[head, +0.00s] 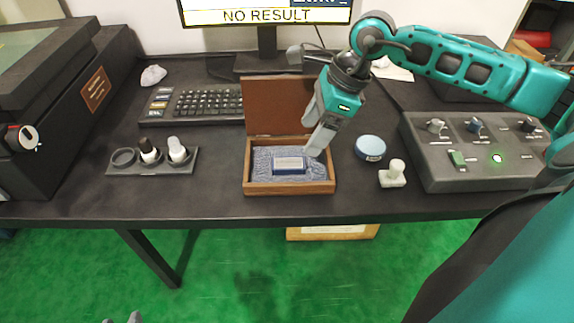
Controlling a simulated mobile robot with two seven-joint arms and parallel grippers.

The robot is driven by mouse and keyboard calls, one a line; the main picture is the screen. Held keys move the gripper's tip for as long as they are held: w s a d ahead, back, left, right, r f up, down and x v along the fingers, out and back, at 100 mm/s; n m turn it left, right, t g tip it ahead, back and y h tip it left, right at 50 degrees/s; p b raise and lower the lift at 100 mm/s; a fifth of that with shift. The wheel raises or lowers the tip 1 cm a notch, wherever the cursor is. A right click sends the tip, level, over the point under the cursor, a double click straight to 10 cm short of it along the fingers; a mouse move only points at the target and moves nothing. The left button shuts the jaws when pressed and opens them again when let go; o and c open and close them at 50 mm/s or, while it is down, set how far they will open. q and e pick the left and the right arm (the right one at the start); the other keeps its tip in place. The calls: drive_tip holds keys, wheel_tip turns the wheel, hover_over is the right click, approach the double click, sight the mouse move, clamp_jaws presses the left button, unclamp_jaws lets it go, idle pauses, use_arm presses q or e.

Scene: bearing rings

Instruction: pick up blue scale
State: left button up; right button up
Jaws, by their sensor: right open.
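A small blue block with a pale top face (290,164), the likely blue scale, lies in the open wooden box (289,188) on grey-blue padding. My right gripper (310,138) is open, with its fingers pointing down over the right part of the box. It appears above and apart from the block, with nothing visible between its fingers. Two grey tips at the bottom edge seem to be my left gripper (122,319); the rest of it is out of frame, and its opening is unclear.
The box lid (275,103) stands raised behind. A round blue tin (370,148) and white stamp-like piece (392,175) are to the right, then a grey control panel (470,175). A bottle holder (150,168) and keyboard (195,104) are left.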

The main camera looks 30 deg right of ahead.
sight(290, 162)
drive_tip(key=b+x, duration=0.1)
drive_tip(key=x, duration=0.7)
drive_tip(key=shift+w+a+f, duration=0.1)
drive_tip(key=shift+w+a, duration=0.1)
drive_tip(key=shift+a, duration=0.05)
drive_tip(key=c, duration=1.2)
